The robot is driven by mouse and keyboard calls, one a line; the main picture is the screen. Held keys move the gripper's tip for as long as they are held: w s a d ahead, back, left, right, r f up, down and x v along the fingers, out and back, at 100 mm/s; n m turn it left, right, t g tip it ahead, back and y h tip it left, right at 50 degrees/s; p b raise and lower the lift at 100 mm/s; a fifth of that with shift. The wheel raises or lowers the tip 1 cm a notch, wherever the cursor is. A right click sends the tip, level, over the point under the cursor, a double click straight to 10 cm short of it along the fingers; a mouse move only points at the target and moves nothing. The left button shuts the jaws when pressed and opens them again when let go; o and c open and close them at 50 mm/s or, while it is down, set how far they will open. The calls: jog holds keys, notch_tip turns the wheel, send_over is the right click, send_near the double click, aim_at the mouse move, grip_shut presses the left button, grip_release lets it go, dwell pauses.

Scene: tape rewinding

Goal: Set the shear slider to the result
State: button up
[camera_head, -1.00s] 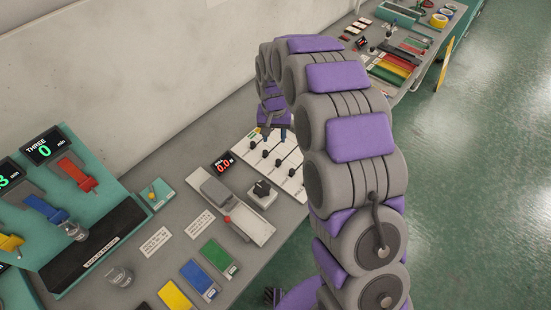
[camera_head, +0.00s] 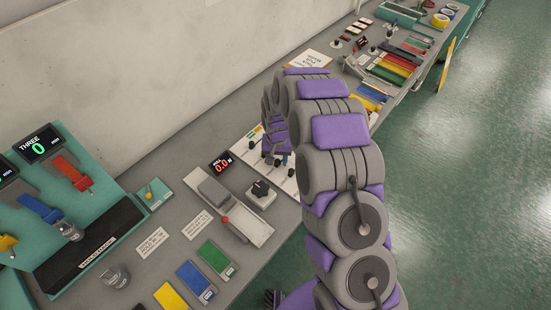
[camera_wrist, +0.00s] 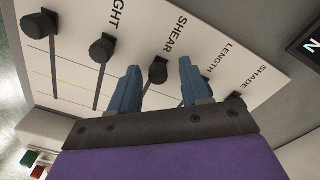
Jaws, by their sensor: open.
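The white slider panel (camera_head: 285,184) lies on the bench under my gripper (camera_head: 275,158), which partly covers it. In the wrist view the panel (camera_wrist: 142,32) has several dark knobs on slots, with labels including SHEAR, LENGTH and SHADE. The shear slider knob (camera_wrist: 158,71) sits below the SHEAR label, between the two blue fingertips of my gripper (camera_wrist: 159,66) in the picture. The fingers are apart. I cannot tell whether they touch the knob. The red-digit display (camera_head: 221,162) beside the panel reads 0.0.
A grey device with a long pale base (camera_head: 249,227) and a dark rotary knob (camera_head: 261,188) stand close by. Blue (camera_head: 196,279), green (camera_head: 215,256) and yellow (camera_head: 171,296) blocks lie nearer. A teal rig (camera_head: 95,215) is at left. Coloured strips (camera_head: 396,67) lie farther along the bench.

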jog(key=shift+d+r, duration=0.1)
jog(key=shift+d, duration=0.35)
jog(key=shift+c, duration=0.3)
jog(key=shift+a, duration=0.1)
jog(key=c, duration=0.3)
jog(key=shift+a, duration=0.4)
jog(key=c, duration=0.3)
jog(key=shift+c, duration=0.7)
jog(key=shift+d, duration=0.2)
grip_shut()
